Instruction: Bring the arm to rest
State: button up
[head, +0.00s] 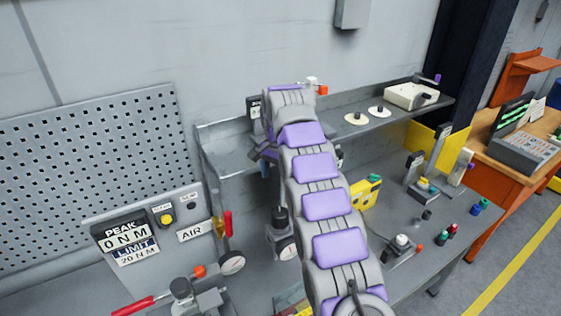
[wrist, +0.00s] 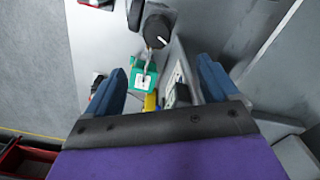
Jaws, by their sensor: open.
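My arm, in purple and grey segments, stretches up the middle of the head view over the workbench (head: 390,215). In the wrist view my gripper (wrist: 160,82) has its two blue fingers spread wide apart, with nothing held between them. Beyond the fingers I see a green block with a white label (wrist: 143,80) and a dark round knob (wrist: 157,31). Both look apart from the fingers. In the head view the gripper is mostly hidden behind the arm's far end, near the shelf.
A raised shelf (head: 390,122) runs along the wall. The left panel carries a PEAK display (head: 125,232), a red lever (head: 228,223) and gauge (head: 232,263). A yellow device (head: 365,190) and a small fixture (head: 402,243) stand right of my arm. An orange desk (head: 520,160) is farther right.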

jog(key=s+d+n+g+b, duration=0.1)
jog(key=s+d+b, duration=0.3)
jog(key=s+d, duration=0.45)
jog(key=s+d+n+b, duration=0.2)
jog(key=s+d+b, duration=0.25)
jog(key=s, duration=0.65)
jog(key=s+d+f+n+b, duration=0.1)
jog(key=s+f, duration=0.4)
jog(key=s, duration=0.5)
jog(key=s+d+f+n+b, duration=0.1)
jog(key=s+d+f+b, duration=0.2)
jog(key=s, duration=0.7)
jog(key=s+d+f+n+b, duration=0.1)
jog(key=s+d+f+b, duration=0.1)
jog(key=s+f, duration=0.5)
jog(key=s+b, duration=0.1)
jog(key=s, duration=0.2)
jog(key=shift+s+d+f+g, duration=0.25)
jog(key=shift+s+g, duration=0.15)
